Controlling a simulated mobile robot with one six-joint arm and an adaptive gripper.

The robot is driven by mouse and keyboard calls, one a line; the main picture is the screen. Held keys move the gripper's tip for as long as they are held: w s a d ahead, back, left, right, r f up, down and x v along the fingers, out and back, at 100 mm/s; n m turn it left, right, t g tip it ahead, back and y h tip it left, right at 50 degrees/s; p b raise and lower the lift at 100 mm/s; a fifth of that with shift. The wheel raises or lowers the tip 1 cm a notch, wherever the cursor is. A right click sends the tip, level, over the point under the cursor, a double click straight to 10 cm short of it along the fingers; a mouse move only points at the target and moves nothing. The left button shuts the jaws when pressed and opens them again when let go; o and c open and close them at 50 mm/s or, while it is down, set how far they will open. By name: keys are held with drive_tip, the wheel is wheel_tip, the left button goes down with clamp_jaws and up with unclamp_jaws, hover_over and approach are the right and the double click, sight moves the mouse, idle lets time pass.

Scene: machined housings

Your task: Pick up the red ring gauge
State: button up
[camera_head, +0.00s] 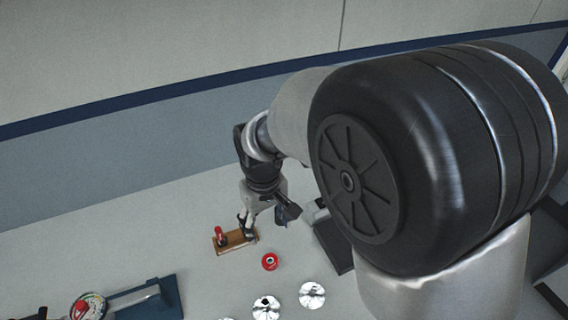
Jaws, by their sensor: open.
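The red ring gauge (269,262), a small red ring with a dark hole, lies flat on the pale work surface near the middle of the view. My gripper (247,229) points down a little above and to the left of it in the picture, over the right end of a wooden block. The gripper is open and appears empty. It is apart from the ring in the picture. Its fingertips are small here, and I cannot tell whether they touch the block.
The wooden block (234,243) carries an upright red-topped piece (219,234). Silvery machined discs (312,295) (266,307) lie nearer. A dark blue fixture (160,299) and a round dial-like item (88,306) are at lower left. A wall rises behind.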

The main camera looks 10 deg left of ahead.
drive_tip(key=b, duration=0.4)
hover_over(270, 257)
drive_tip(key=f, duration=1.2)
drive_tip(key=shift+s+a+f, duration=0.1)
drive_tip(key=shift+s+f, duration=0.15)
drive_tip(key=shift+s, duration=0.05)
drive_tip(key=f, duration=0.1)
drive_tip(key=f+b, duration=0.1)
drive_tip(key=f, duration=0.1)
drive_tip(key=f+b, duration=0.1)
drive_tip(key=shift+s+d+f, duration=0.2)
drive_tip(key=shift+d+f, duration=0.05)
drive_tip(key=shift+f, duration=0.05)
drive_tip(key=shift+f+b, duration=0.3)
drive_tip(key=shift+f, duration=0.1)
drive_tip(key=shift+r, duration=0.1)
drive_tip(key=shift+c, duration=0.3)
drive_tip(key=c, duration=1.2)
